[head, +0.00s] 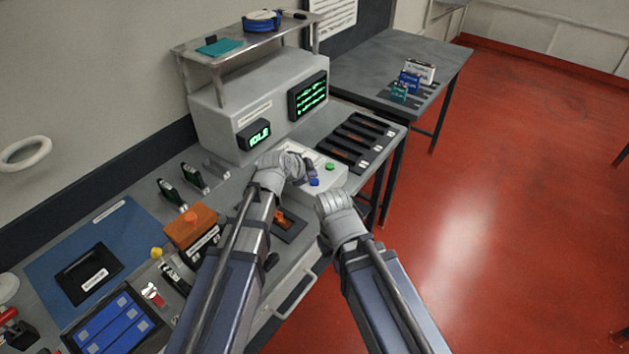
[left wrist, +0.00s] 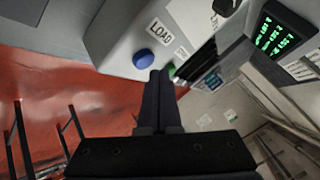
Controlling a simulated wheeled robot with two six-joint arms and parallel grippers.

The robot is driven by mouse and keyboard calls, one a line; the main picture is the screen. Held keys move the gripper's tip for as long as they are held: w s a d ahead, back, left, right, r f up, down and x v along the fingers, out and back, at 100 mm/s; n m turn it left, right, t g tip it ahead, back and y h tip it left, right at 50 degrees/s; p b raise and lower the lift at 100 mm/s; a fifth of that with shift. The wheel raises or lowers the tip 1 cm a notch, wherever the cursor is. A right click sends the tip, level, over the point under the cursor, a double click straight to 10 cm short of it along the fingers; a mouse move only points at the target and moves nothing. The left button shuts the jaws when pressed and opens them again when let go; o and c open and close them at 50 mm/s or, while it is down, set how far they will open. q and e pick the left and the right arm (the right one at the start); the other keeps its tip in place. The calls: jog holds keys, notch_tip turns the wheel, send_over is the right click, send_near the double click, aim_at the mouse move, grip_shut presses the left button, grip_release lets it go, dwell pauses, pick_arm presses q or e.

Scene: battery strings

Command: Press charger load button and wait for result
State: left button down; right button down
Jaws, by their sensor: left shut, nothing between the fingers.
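The charger (head: 215,115) is a grey box with a small display (head: 254,134) reading IDLE and a larger screen (head: 308,95) of green text. On its front panel (head: 326,181) are a blue button (head: 315,183) and a green button (head: 330,166). In the left wrist view the blue button (left wrist: 143,59) sits beside the label LOAD (left wrist: 167,33). My left gripper (head: 309,175) is shut and empty, its tips (left wrist: 160,74) close to the blue button; I cannot tell whether they touch. My right gripper (head: 335,203) is by the panel's front edge, fingers hidden.
Dark slots (head: 355,140) lie right of the charger. A second table (head: 400,60) at the back holds several small boxes. An orange box (head: 192,228), a blue mat (head: 130,230) and a tablet (head: 115,325) are on the left bench. Red floor is open at right.

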aim_at(311, 183)
pick_arm(q)
jog(key=shift+f, duration=0.15)
dwell(0.5)
jog(key=shift+f+b, duration=0.25)
jog(key=shift+b, duration=0.2)
jog(key=shift+f+b, duration=0.5)
jog(key=shift+f, duration=0.05)
dwell(0.5)
jog(key=shift+r, duration=0.1)
jog(key=shift+r+p, duration=0.9)
jog(key=shift+p, duration=0.05)
notch_tip(311, 183, up, 5)
jog(key=p, duration=0.5)
